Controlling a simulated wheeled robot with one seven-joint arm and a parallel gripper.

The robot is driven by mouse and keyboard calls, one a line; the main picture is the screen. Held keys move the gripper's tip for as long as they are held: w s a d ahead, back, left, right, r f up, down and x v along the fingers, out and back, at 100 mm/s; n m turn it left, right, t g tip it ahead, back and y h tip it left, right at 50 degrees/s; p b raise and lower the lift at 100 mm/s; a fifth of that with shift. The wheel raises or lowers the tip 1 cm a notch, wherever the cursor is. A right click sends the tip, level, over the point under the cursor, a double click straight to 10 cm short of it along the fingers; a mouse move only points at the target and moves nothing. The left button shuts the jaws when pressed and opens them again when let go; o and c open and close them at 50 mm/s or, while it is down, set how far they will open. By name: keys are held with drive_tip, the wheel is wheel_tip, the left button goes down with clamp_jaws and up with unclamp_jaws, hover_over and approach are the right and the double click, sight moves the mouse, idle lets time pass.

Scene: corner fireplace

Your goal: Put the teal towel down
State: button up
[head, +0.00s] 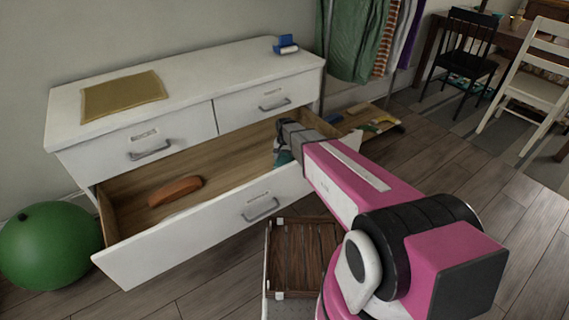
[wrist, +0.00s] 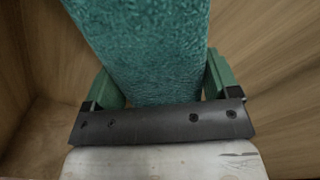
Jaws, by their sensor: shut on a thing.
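The teal towel (wrist: 145,50) fills the middle of the wrist view, between the two green fingers of my gripper (wrist: 163,90). My gripper is shut on it. Wooden walls and a wooden floor surround the towel in that view. In the head view my gripper (head: 284,152) is at the right end of the open drawer (head: 150,258), low within its walls. Only a small teal patch of the towel (head: 283,158) shows there; my arm hides the rest. I cannot tell whether the towel touches the drawer bottom.
A brown oblong object (head: 175,191) lies in the drawer's left part. The white dresser (head: 215,75) bears a mustard cloth (head: 123,95) and a blue item (head: 286,44). A green ball (head: 48,245) sits at left. A slatted wooden crate (head: 300,255) stands in front of the drawer.

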drive_tip(key=shift+f, duration=2.1)
drive_tip(key=o, duration=0.9)
wheel_tip(320, 180, up, 12)
drive_tip(key=shift+r, duration=0.15)
